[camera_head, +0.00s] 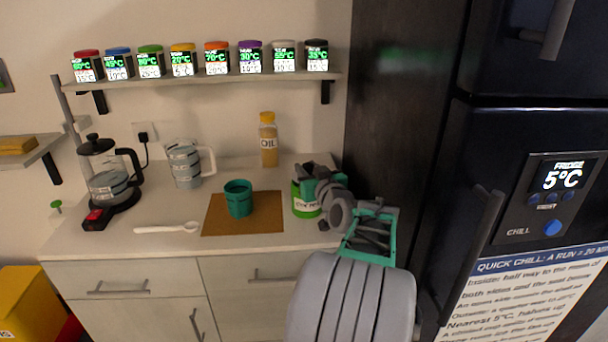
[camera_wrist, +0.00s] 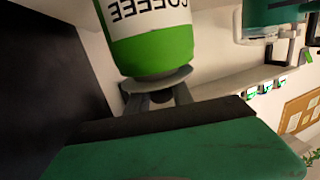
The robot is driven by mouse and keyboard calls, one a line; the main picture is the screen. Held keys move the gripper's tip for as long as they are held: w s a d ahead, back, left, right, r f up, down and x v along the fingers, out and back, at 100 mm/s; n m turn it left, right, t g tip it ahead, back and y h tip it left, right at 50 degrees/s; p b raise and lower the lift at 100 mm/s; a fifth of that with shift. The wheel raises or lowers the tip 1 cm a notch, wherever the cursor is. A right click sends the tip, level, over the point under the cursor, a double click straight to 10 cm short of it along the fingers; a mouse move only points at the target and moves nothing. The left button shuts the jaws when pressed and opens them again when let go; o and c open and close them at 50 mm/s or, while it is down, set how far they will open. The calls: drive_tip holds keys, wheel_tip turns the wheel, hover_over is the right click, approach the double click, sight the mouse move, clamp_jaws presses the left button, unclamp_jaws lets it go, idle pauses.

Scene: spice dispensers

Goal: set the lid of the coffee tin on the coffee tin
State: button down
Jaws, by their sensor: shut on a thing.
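The coffee tin (camera_head: 305,208) stands on the counter, right of the brown mat, green with a white label. The wrist view shows it inverted, with its green upper part (camera_wrist: 152,50) nearest my gripper. A grey disc, the lid (camera_wrist: 157,79), lies across that top end, between my fingers. My gripper (camera_wrist: 157,98) is shut on the lid; in the head view my gripper (camera_head: 309,178) is at the tin's top, coming from the right. The lid looks slightly tilted against the tin in the wrist view. I cannot tell whether it is fully seated; my gripper hides it in the head view.
A teal cup (camera_head: 238,198) stands on the brown mat (camera_head: 262,226). An oil bottle (camera_head: 268,142) stands behind, with a jug (camera_head: 184,165), a coffee maker (camera_head: 106,180) and a white spoon (camera_head: 165,228) to the left. The dark fridge (camera_head: 398,130) rises close on the right.

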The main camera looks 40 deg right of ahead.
drive_tip(key=shift+a+f, duration=0.1)
drive_tip(key=shift+f, duration=0.4)
drive_tip(key=shift+a, duration=0.15)
drive_tip(key=shift+f, duration=0.15)
drive_tip(key=c, duration=1.1)
unclamp_jaws()
drive_tip(key=shift+r, duration=0.35)
drive_tip(key=b+v, duration=0.1)
drive_tip(key=v, duration=1.1)
drive_tip(key=shift+f, duration=0.1)
